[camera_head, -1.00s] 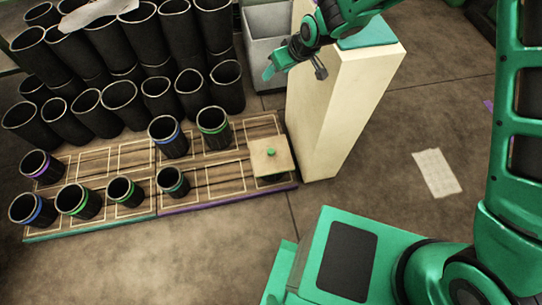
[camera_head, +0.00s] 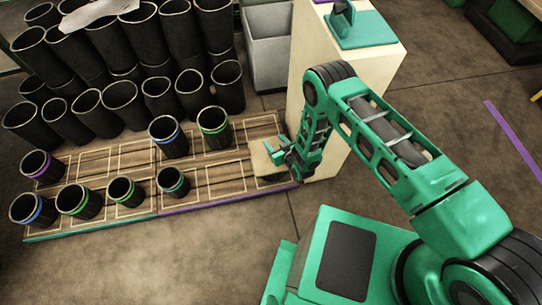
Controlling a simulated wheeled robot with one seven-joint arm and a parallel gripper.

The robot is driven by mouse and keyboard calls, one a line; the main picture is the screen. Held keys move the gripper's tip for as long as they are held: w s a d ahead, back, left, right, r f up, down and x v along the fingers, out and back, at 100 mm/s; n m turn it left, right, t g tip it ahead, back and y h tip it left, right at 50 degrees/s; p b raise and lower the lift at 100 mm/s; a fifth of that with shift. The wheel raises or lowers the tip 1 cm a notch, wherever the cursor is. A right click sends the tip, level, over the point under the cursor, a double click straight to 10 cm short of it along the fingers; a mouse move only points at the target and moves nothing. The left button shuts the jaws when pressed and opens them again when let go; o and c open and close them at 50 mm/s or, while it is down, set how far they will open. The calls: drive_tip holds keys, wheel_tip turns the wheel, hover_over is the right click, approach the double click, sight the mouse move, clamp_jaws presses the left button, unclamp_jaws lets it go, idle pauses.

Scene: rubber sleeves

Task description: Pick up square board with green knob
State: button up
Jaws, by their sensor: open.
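The square board (camera_head: 262,159) is pale wood and lies at the right end of the wooden pallet grid (camera_head: 232,178). Its green knob is hidden behind my gripper, or cannot be told from its green parts. My gripper (camera_head: 281,152) is open and over the right part of the board. Whether the fingers are around the knob or touch the board cannot be told. My arm reaches in from the right.
Several black sleeves with coloured bands stand on the grid, the nearest a green-banded one (camera_head: 213,128). More sleeves (camera_head: 120,95) are stacked behind. A cream pedestal (camera_head: 350,90) with a green plate (camera_head: 360,30) stands close right of the board. A grey bin (camera_head: 268,50) is behind.

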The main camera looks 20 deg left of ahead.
drive_tip(key=shift+t+y, duration=0.5)
drive_tip(key=s+d+f, duration=0.3)
drive_tip(key=s+f, duration=0.1)
drive_tip(key=f, duration=0.1)
drive_tip(key=s+d+f, duration=0.2)
drive_tip(key=shift+s+d+f, duration=0.15)
drive_tip(key=shift+d+f, duration=0.05)
drive_tip(key=shift+d, duration=0.15)
drive_tip(key=shift+a+f, duration=0.1)
drive_tip(key=shift+f, duration=0.1)
drive_tip(key=shift+x, duration=5.15)
drive_tip(key=shift+r, duration=0.1)
drive_tip(key=c, duration=1.2)
clamp_jaws()
drive_tip(key=shift+r, duration=0.1)
